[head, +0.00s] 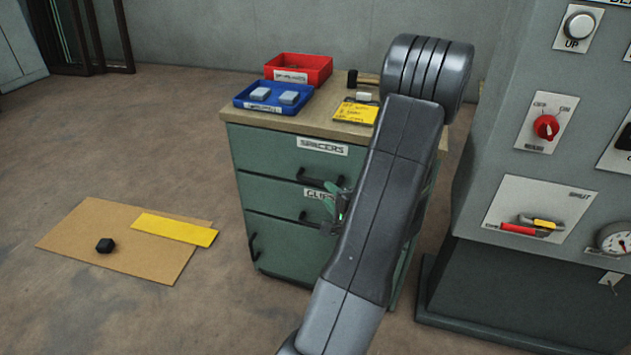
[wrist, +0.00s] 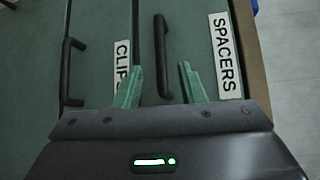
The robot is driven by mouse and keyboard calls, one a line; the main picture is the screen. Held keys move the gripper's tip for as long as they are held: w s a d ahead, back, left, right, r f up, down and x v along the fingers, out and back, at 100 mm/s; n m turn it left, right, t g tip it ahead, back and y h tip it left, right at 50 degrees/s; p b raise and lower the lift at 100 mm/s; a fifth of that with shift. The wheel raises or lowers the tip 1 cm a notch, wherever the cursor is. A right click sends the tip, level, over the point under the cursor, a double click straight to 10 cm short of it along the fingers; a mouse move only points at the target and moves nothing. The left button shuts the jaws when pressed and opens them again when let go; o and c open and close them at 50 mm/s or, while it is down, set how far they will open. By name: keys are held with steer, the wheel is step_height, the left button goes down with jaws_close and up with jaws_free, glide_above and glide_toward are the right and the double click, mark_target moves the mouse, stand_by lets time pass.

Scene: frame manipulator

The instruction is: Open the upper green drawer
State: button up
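The green drawer cabinet (head: 262,190) stands in the middle of the head view, and its drawers look shut. The upper drawer (head: 265,152) has a "SPACERS" label and a dark bar handle (head: 318,180). This upper handle (wrist: 162,55) also shows in the wrist view, running between the two green fingers of my gripper (wrist: 162,82). My gripper is open, with one finger on each side of the handle; I cannot tell whether either touches it. In the head view my arm partly hides the gripper (head: 336,200) and the cabinet's right side.
The "CLIPS" drawer has its own handle (wrist: 72,72) below the upper one. On the cabinet top are a blue tray (head: 248,104), a red bin (head: 313,66), a yellow note (head: 355,112) and a hammer (head: 352,79). A grey control panel (head: 500,150) stands right.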

mark_target(319, 184)
steer(key=x, duration=0.8)
steer(key=shift+w+a, duration=0.15)
steer(key=shift+w, duration=0.2)
jaws_close()
